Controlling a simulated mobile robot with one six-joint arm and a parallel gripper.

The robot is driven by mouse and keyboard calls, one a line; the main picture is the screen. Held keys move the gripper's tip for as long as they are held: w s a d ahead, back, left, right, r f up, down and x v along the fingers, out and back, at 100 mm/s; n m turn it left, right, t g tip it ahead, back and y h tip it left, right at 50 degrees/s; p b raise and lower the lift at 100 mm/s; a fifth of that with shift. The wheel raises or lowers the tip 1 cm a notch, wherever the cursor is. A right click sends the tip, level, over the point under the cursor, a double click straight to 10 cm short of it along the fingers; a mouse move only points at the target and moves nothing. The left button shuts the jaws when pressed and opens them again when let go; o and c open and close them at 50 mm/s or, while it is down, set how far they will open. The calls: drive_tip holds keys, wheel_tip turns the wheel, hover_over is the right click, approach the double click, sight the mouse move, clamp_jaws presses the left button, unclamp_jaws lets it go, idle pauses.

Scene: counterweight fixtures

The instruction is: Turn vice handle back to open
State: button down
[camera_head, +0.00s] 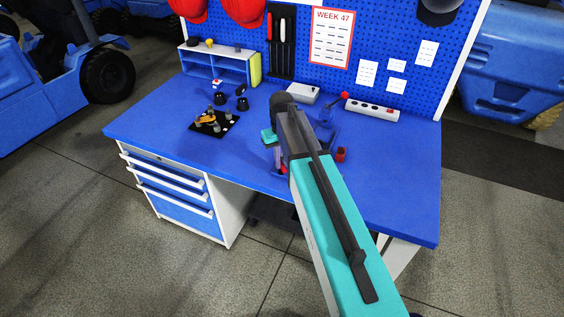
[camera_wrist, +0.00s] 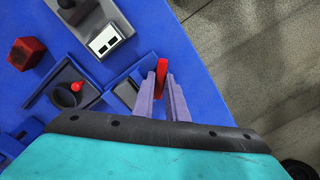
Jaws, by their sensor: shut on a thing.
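My gripper (camera_wrist: 160,84) shows in the wrist view with its two grey fingers closed on a narrow red bar (camera_wrist: 162,72), which I take as the vice handle. The bar stands up between the fingertips, close to the edge of the blue bench top. A blue part (camera_wrist: 124,83) beside the left finger looks like part of the vice, but I cannot make out the whole vice. In the head view my arm reaches over the front of the bench and hides most of the vice area. The handle's turning angle cannot be told.
The blue bench (camera_head: 165,140) carries a black plate with small parts (camera_head: 214,123) at left, a socket strip (camera_head: 372,109) at back right and a red block (camera_head: 341,154) just right of my arm. The bench's right side is mostly clear.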

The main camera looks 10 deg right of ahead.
drive_tip(key=n, duration=0.4)
drive_tip(key=shift+b, duration=0.3)
drive_tip(key=n, duration=0.4)
idle(0.3)
drive_tip(key=c, duration=1.8)
unclamp_jaws()
drive_tip(key=shift+o, duration=0.2)
drive_tip(key=shift+r, duration=0.1)
wheel_tip(320, 180, up, 14)
drive_tip(key=b, duration=0.3)
drive_tip(key=shift+f, duration=0.2)
